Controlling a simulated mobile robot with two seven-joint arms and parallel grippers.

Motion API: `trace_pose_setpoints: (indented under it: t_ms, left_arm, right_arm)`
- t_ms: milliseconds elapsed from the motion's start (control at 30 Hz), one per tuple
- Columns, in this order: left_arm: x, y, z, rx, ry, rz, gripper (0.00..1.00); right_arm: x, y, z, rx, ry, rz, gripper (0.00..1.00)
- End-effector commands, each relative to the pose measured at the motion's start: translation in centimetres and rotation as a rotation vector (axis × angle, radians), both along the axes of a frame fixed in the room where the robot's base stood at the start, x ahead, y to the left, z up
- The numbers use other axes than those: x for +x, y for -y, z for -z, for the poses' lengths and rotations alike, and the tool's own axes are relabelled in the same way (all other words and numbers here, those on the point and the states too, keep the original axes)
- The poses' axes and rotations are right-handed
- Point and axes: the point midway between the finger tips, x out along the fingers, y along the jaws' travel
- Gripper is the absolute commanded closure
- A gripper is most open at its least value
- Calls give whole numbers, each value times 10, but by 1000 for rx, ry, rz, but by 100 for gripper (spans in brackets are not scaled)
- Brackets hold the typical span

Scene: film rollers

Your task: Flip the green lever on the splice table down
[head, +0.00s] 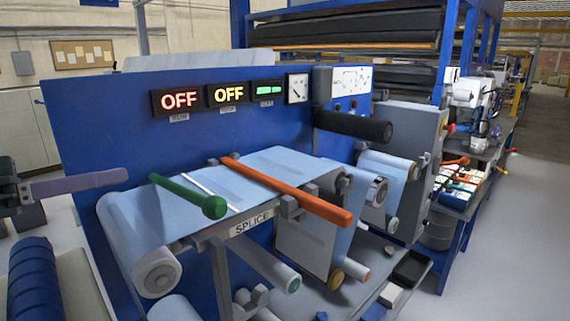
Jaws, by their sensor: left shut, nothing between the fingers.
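The green lever (190,196) is a rod with a thick rounded end toward the right. In the picture it crosses the left part of the pale splice table (278,163), which bears a SPLICE label. I cannot tell how far it stands off the surface. An orange lever (287,190) lies across the table to its right. My left gripper (122,176) comes in from the left edge, shut and empty, its long greyish-purple fingers pointing right. Its tip is left of the green lever's thin end, with a small gap in the picture. My right gripper is not in view.
A blue panel (120,120) with two OFF displays, a green indicator and a dial stands behind the table. A black roller (353,126) sticks out at the right. Film rollers (157,275) hang below the table. A blue ribbed roll (35,280) is at lower left. Open floor lies right.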

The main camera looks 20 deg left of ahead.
Motion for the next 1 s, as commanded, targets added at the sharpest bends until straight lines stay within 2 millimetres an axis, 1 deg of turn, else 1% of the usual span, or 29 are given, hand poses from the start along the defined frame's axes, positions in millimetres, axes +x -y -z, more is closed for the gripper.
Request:
trace_pose_setpoints:
  t_ms: [33,367,600,833,1000]
  left_arm:
    - [4,2,2,-1,5,1,100]
    - [42,19,5,0,10,1,100]
    - [66,30,5,0,9,0,100]
    - [88,40,6,-1,8,-1,100]
    - [88,49,31,-3,1,-2,100]
  right_arm:
    - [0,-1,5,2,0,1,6]
    - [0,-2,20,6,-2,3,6]
    - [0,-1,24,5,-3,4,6]
    - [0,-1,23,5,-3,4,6]
    - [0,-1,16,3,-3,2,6]
